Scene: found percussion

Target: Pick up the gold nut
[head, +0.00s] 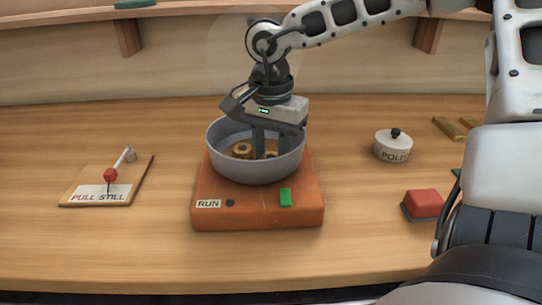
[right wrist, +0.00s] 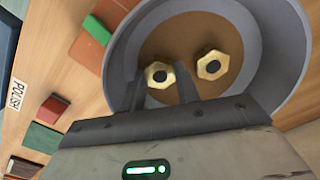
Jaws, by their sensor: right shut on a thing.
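A grey bowl (head: 222,160) sits on an orange base (head: 255,205) marked RUN, with a brown layer inside. Two gold nuts with dark centres lie in it. My right gripper (head: 265,147) reaches straight down into the bowl. In the right wrist view its fingers stand on either side of one gold nut (right wrist: 159,74), shut on it; the fingers partly hide this nut. The other gold nut (right wrist: 212,65) lies free to the right of the fingers, and also shows in the head view (head: 242,150). My left gripper is not in view.
A board with a small red-knobbed lever (head: 110,175), marked PULL and STILL, lies at left. Gold bars (head: 449,128) lie further back. The bowl wall surrounds my fingers.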

